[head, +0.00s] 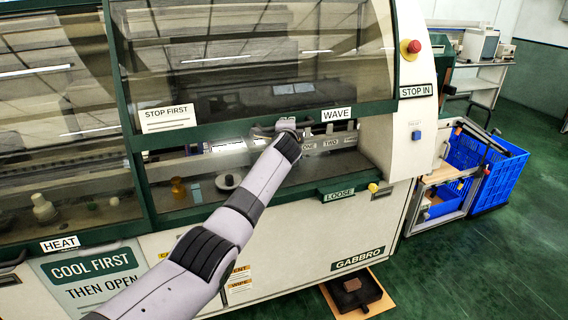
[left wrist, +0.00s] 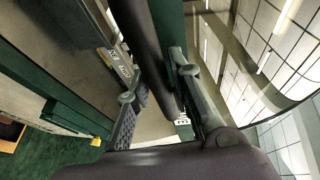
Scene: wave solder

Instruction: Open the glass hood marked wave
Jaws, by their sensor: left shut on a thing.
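The glass hood marked WAVE (head: 240,58) is on the upper right of the machine. Its green lower edge stands well above the sill, so the hood is partly raised and the inside shows below it. The WAVE label (head: 336,114) is on that edge. My left gripper (head: 276,127) is shut on the hood's handle, just left of the label; my own wrist hides most of the handle. In the left wrist view my fingers (left wrist: 160,95) are on either side of a dark bar by the hood's green edge. My right gripper is not in view.
The hood marked HEAT (head: 50,100) is down at left. A red stop button (head: 410,47) is on the right end panel. A LOOSE label (head: 338,194) and yellow knob (head: 373,188) are on the sill. Blue crates (head: 475,165) stand at right; green floor is clear beyond.

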